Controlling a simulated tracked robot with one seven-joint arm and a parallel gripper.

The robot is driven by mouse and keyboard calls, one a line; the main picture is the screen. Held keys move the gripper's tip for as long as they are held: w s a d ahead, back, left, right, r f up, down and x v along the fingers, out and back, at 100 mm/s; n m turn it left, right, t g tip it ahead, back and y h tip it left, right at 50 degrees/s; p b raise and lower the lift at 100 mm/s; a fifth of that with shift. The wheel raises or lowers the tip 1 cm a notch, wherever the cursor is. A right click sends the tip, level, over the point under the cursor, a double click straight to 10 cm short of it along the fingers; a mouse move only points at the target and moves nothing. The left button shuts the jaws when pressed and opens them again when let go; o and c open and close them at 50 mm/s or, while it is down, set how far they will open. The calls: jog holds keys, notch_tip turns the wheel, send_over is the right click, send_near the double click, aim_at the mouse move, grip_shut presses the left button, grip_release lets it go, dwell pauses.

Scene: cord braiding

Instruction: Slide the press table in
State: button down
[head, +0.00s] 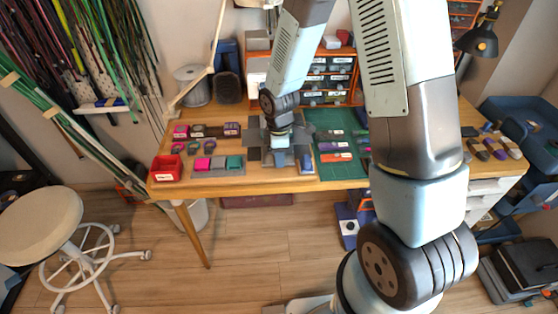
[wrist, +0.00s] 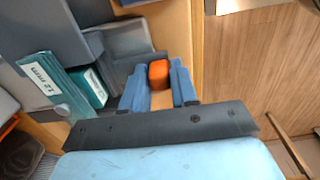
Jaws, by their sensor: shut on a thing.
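The grey press (head: 254,137) stands near the middle of the wooden bench, at its front part. In the wrist view, grey plates (wrist: 118,40) of it lie beyond and left of my fingers; which plate is the sliding table I cannot tell. My gripper (head: 281,150) points down at the press near the bench's front edge. In the wrist view its two blue fingers (wrist: 159,80) are shut on a small orange block (wrist: 158,72), which looks like a handle at the press's front. My arm hides part of the press in the head view.
A teal block with a white label (wrist: 45,78) lies left of my fingers. A green mat (head: 335,120) with coloured pieces is right of the press. A red bin (head: 166,170) and small coloured blocks are left. Open floor (wrist: 262,60) lies past the bench edge.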

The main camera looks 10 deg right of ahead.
jog(key=w, duration=0.6)
jog(key=shift+w+d, duration=0.1)
jog(key=shift+w, duration=0.15)
jog(key=c, duration=1)
grip_release()
jog(key=shift+o, duration=0.2)
notch_tip(320, 180, up, 14)
jog(key=shift+f, duration=0.15)
jog(key=shift+c, duration=0.5)
